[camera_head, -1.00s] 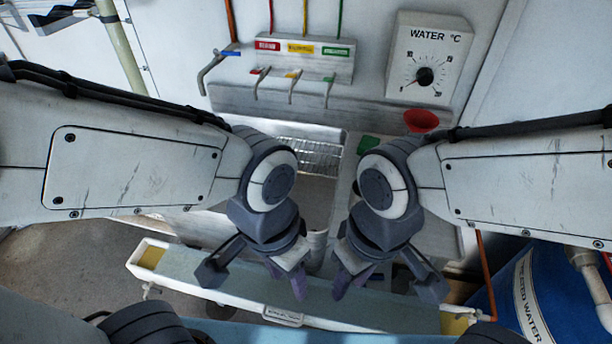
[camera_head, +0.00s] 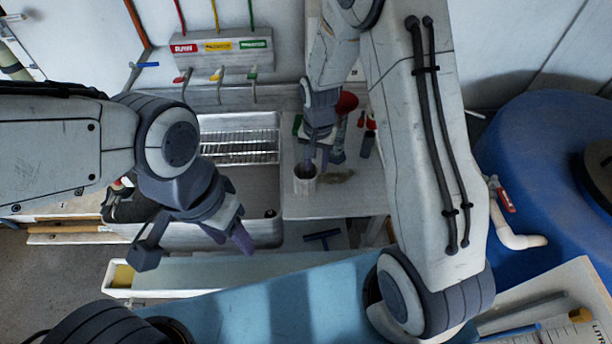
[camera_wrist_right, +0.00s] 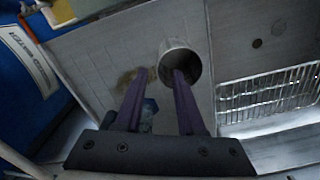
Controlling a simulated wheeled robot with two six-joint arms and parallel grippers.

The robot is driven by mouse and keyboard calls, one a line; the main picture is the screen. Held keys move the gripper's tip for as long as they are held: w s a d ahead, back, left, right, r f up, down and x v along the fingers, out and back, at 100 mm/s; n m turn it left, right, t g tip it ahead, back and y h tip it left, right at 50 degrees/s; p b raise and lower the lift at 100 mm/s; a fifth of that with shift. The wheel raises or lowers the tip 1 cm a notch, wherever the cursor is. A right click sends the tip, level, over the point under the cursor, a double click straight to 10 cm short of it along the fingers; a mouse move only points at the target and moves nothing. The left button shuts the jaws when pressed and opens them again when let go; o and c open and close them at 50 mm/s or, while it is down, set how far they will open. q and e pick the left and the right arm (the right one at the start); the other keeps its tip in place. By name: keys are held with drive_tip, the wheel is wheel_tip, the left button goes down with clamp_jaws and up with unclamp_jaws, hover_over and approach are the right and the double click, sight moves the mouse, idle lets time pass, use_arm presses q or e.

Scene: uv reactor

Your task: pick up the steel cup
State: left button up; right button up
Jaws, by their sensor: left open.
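The steel cup (camera_head: 304,186) stands upright with its mouth up on the pale counter, right of the sink. In the right wrist view its open round mouth (camera_wrist_right: 180,50) faces the camera. My right gripper (camera_head: 318,160) points down just above the cup. In the wrist view its purple fingers (camera_wrist_right: 160,72) are apart with nothing between them. One fingertip overlaps the cup's mouth and the other lies beside the cup; I cannot tell whether the first is inside or above it. My left gripper (camera_head: 195,250) is open and empty at the lower left, away from the cup.
A sink with a wire rack (camera_head: 240,146) lies left of the counter (camera_head: 340,208). A red funnel-like object (camera_head: 346,102) and small tools stand behind the cup. Taps (camera_head: 218,78) line the back wall. A blue tank (camera_head: 535,150) stands at the right.

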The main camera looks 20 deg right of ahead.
wheel_tip(320, 180, down, 3)
drive_tip(key=shift+r, duration=0.15)
drive_tip(key=p, duration=0.3)
hover_over(316, 189)
wheel_tip(316, 189, down, 4)
drive_tip(key=shift+f, duration=0.6)
clamp_jaws()
idle(0.8)
